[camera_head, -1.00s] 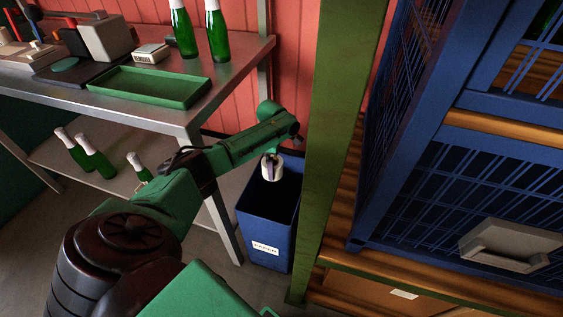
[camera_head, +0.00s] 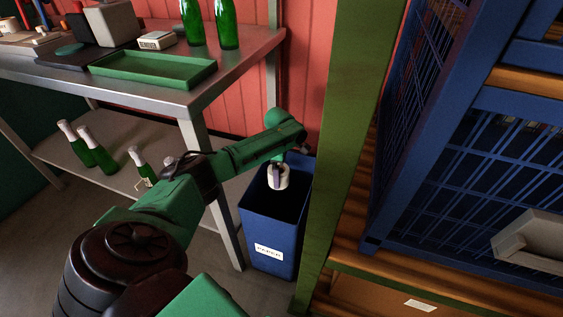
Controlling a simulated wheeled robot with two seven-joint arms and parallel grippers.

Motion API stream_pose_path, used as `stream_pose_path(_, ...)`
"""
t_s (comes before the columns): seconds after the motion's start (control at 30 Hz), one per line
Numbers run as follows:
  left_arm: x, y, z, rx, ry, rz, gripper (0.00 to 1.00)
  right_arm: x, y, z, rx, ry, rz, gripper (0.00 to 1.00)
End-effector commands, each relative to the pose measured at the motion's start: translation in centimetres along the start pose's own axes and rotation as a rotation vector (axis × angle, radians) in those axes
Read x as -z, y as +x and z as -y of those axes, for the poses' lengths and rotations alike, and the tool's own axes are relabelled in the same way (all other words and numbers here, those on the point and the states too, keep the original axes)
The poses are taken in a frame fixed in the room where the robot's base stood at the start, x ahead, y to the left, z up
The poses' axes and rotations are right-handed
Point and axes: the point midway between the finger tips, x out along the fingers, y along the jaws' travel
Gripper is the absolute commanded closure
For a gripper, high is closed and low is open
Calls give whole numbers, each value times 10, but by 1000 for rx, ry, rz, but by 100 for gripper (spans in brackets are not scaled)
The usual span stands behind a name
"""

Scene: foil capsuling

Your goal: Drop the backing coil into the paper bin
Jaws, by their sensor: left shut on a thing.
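The paper bin (camera_head: 268,240) is a blue, open-topped bin with a white label, standing on the floor beside the metal bench. My left arm reaches in over it. My left gripper (camera_head: 277,181) points down at the bin's mouth and is shut on the white backing coil (camera_head: 282,176). The coil shows against the bin's dark inside; whether it is just above or just below the rim I cannot tell. The gripper's fingers are small and only partly visible. My right gripper is not in view.
A green post (camera_head: 345,150) and blue mesh cage (camera_head: 440,120) stand close to the bin's right. The metal bench (camera_head: 150,98) at left bears a green tray (camera_head: 150,80) and bottles (camera_head: 227,25). More bottles (camera_head: 98,150) stand on its lower shelf.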

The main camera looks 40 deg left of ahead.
Motion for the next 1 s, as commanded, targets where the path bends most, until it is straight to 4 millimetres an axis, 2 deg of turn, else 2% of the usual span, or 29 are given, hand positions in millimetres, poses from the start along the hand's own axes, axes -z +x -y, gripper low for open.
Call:
stream_pose_path(0.13,0,-1,0,0,0,0,75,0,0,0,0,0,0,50)
stream_pose_path(0.17,0,-1,0,0,0,0,11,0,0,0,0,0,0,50)
stream_pose_path(0.2,0,-1,0,0,0,0,0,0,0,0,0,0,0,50)
stream_pose_path(0.43,0,-2,0,0,0,0,0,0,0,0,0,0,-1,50)
stream_pose_path(0.53,0,-11,0,0,0,1,0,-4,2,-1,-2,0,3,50)
stream_pose_path(0.67,-1,-42,-1,-2,0,3,0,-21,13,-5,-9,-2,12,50)
stream_pose_path(0.9,0,-113,-1,-4,0,2,0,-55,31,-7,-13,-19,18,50)
stream_pose_path(1.0,0,-132,0,-2,0,1,0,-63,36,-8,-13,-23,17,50)
